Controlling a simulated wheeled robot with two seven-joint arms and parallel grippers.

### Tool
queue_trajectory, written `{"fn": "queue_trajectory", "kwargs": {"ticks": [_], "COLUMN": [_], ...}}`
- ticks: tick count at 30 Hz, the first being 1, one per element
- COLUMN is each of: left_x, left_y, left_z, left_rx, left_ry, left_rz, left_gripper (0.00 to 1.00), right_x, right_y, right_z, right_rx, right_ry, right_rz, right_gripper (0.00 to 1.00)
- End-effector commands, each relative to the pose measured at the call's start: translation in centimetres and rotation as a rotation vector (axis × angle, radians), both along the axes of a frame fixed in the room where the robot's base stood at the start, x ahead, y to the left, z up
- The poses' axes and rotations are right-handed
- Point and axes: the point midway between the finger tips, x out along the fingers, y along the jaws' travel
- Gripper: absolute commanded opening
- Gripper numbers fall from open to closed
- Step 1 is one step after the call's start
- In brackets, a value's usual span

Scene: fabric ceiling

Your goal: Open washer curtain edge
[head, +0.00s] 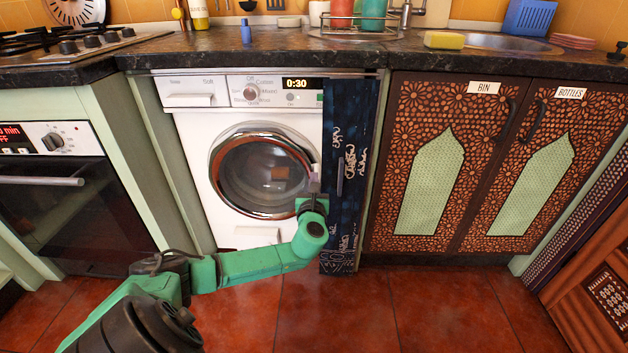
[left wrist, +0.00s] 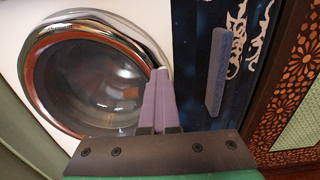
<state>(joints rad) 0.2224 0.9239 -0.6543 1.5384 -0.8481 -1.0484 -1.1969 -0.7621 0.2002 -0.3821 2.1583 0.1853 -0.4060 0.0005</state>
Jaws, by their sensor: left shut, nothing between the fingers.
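The washer curtain (head: 345,220) is dark blue with white script-like patterns. It hangs gathered in a narrow strip at the right side of the white washer (head: 190,135), so the washer's front is uncovered. In the left wrist view the curtain (left wrist: 195,40) carries a grey-blue upright bar handle (left wrist: 217,72); the handle also shows in the head view (head: 340,178). My left gripper (head: 315,183) is at the curtain's left edge, in front of the washer door's right rim. Its fingers (left wrist: 158,80) are shut and empty, left of the handle and apart from it.
The round washer door (head: 264,172) is closed. An oven (head: 60,190) stands at the left. The patterned bin cupboard (head: 430,150) is right of the curtain. The dark worktop (head: 270,50) overhangs above. The red tiled floor (head: 420,310) is clear in front.

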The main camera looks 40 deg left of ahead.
Motion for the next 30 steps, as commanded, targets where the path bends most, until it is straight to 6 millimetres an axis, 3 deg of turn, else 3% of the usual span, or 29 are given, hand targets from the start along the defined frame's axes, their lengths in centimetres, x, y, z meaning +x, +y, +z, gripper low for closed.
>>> {"fn": "queue_trajectory", "kwargs": {"ticks": [20,21,24,30], "left_x": [0.0,0.0,0.0,0.0], "left_y": [0.0,0.0,0.0,0.0], "left_z": [0.01,0.01,0.01,0.01], "left_rx": [0.0,0.0,0.0,0.0], "left_ry": [0.0,0.0,0.0,0.0], "left_rz": [0.0,0.0,0.0,0.0], "left_gripper": [0.0,0.05,0.43,0.45], "right_x": [-0.01,-0.01,-0.01,0.0], "right_y": [0.04,0.04,0.05,0.05], "right_z": [-0.01,-0.01,0.0,-0.01], "right_rx": [0.001,0.001,0.001,0.001], "right_ry": [0.0,0.0,0.0,0.0], "right_rz": [0.001,0.001,0.001,0.001], "right_gripper": [0.5,0.5,0.5,0.5]}}
